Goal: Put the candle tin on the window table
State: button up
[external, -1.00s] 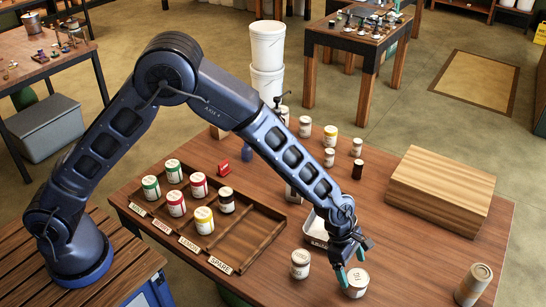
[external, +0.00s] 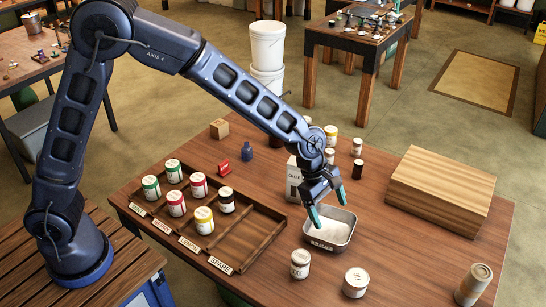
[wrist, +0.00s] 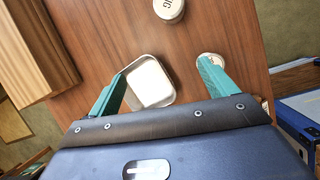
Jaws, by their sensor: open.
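No label I can read clearly says candle, so I cannot tell which container is the candle tin. My gripper (external: 328,207) is open and empty above a square metal tray (external: 343,238) with a pale inside. In the wrist view the tray (wrist: 152,84) lies between my fingers (wrist: 160,72). I cannot tell which table is the window table.
A wooden rack (external: 262,252) with several colour-banded jars is at left. A chalk box (external: 293,180) stands behind the tray. A wooden block (external: 440,190) and a tan can (external: 473,284) are at right. Another table (external: 350,38) stands behind.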

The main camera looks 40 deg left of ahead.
jog(key=s+a+r+m+t, duration=0.1)
jog(key=a+r+m, duration=0.2)
jog(key=a+r, duration=0.5)
jog(key=a+r+m+y, duration=0.15)
jog(key=a+r, duration=0.25)
jog(key=a, duration=0.9)
jog(key=s+a+r+m+t+h, duration=0.1)
jog(key=a+r+m, duration=0.2)
jog(key=a+r, duration=0.55)
jog(key=s+a+m+t+y, duration=0.1)
jog(key=s+a+m, duration=0.3)
jog(key=s+a, duration=0.6)
jog(key=s+a+m+t+y, duration=0.1)
jog(key=s+a+m+y, duration=0.2)
jog(key=s+a, duration=0.7)
jog(key=a+m, duration=0.1)
jog(key=a, duration=0.4)
jog(key=shift+s+a+r, duration=0.25)
jog(key=shift+s+r, duration=0.05)
jog(key=shift+s, duration=0.05)
